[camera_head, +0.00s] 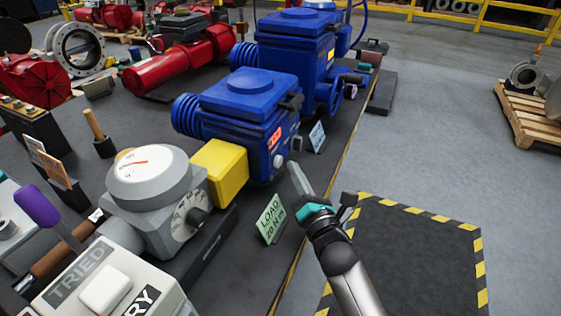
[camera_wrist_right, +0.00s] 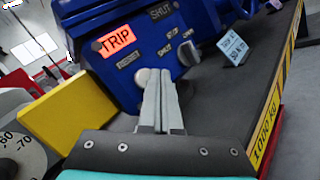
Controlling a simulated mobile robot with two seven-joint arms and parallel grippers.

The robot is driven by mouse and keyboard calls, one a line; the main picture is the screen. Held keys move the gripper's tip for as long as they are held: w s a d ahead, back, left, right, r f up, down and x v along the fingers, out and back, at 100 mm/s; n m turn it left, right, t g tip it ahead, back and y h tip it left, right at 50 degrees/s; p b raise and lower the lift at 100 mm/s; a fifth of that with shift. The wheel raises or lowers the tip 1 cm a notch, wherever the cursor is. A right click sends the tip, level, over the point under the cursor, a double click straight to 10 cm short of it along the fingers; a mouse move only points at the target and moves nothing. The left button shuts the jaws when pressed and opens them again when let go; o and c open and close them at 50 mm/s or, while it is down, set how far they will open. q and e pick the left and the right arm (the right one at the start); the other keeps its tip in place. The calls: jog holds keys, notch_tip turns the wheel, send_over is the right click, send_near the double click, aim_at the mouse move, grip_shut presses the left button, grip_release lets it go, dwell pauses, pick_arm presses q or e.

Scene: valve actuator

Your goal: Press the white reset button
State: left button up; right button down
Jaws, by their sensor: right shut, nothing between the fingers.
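A blue valve actuator (camera_head: 248,118) stands on the dark bench, with a lit red TRIP display on its front face. A round white button (camera_head: 278,161) sits low on that face. In the right wrist view the white button (camera_wrist_right: 141,77) is below the TRIP display (camera_wrist_right: 115,41), just beside the fingertips and partly hidden by them. My right gripper (camera_head: 293,166) is shut and empty, its tips pointing at the face near the button. It also shows in the wrist view (camera_wrist_right: 160,72); I cannot tell whether it touches the button. My left gripper is not in view.
A yellow block (camera_head: 221,171) and a grey dial gauge (camera_head: 150,200) stand left of the actuator. A green LOAD sign (camera_head: 270,219) stands near the bench edge, below the gripper. A second blue actuator (camera_head: 300,55) is behind.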

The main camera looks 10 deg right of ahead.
jog(key=shift+w+a, duration=0.1)
jog(key=shift+w+a, duration=0.15)
jog(key=shift+a, duration=0.15)
jog(key=shift+w+a+b, duration=0.25)
jog(key=shift+a+b, duration=0.1)
dwell(0.8)
jog(key=shift+d, duration=0.1)
jog(key=shift+s+d+p, duration=0.3)
jog(key=shift+s+d, duration=0.2)
jog(key=shift+d, duration=0.1)
jog(key=shift+d, duration=0.1)
jog(key=shift+s+d+p, duration=0.35)
jog(key=shift+s+d, duration=0.2)
jog(key=shift+d, duration=0.2)
jog(key=shift+s+d+p, duration=0.15)
jog(key=shift+s+d, duration=0.25)
jog(key=shift+d, duration=0.25)
jog(key=shift+s+d+p, duration=0.15)
jog(key=shift+s+d, duration=0.25)
jog(key=shift+d, duration=0.2)
